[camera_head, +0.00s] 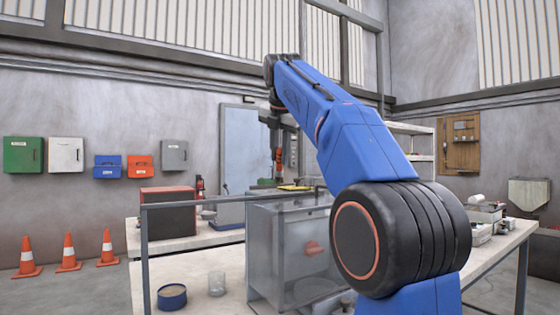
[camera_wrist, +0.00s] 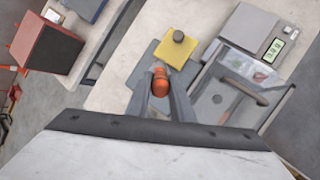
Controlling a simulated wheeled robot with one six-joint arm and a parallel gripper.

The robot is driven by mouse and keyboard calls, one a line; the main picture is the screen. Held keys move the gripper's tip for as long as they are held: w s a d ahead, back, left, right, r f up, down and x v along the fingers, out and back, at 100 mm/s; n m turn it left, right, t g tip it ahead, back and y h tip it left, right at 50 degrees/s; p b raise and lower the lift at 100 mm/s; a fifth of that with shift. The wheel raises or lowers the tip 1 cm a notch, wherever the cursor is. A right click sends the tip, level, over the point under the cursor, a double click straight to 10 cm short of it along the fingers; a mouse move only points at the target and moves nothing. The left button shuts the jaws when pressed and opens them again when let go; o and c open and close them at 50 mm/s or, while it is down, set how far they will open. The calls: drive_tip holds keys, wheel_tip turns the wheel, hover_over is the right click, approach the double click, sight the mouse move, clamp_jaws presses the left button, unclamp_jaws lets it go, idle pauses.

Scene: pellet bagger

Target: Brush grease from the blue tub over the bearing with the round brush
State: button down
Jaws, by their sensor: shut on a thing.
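The blue tub (camera_head: 172,297) stands at the near left of the bench in the head view, with a tan fill inside its rim. My gripper (camera_head: 277,165) is high over the back of the bench, well away from the tub. In the wrist view my gripper (camera_wrist: 160,76) is shut on an orange-handled thing, which looks like the round brush (camera_wrist: 160,87). Its bristle end is hidden. I cannot clearly make out the bearing in either view. The tub does not show in the wrist view.
A clear-walled box (camera_head: 275,255) with a frame stands mid-bench. A glass jar (camera_head: 216,284) stands beside the tub. A yellow pad (camera_wrist: 180,55) bearing a dark round piece and a scale (camera_wrist: 250,28) lie beyond the gripper. A red-black box (camera_head: 167,211) stands on the back bench.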

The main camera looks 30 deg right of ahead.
drive_tip(key=shift+r, duration=1.85)
drive_tip(key=shift+r, duration=1.5)
drive_tip(key=shift+f, duration=0.1)
drive_tip(key=shift+w+d+f, duration=0.1)
drive_tip(key=shift+w+f, duration=0.1)
drive_tip(key=shift+f, duration=0.4)
